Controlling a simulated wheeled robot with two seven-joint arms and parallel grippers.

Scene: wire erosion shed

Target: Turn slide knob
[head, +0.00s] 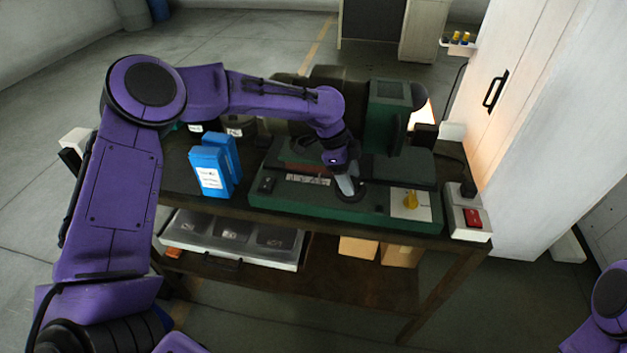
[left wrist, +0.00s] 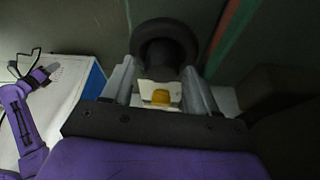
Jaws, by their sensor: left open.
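A black round knob (head: 351,191) sits on the front of the dark green machine (head: 310,198) on the bench. It shows as a dark ring with a thick hub in the left wrist view (left wrist: 165,40). I take it for the slide knob; no label is legible. My left gripper (head: 346,187) points down at it, with its grey fingers apart. In the left wrist view the hub lies between or just beyond the fingertips; contact is unclear. A small, distant grey gripper (left wrist: 42,74) on a purple arm, probably my right, shows at left.
A yellow knob (head: 411,199) stands on a white plate right of the gripper. Blue boxes (head: 210,173) stand left of the machine. A clear-lidded tray (head: 190,232) is on the shelf below.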

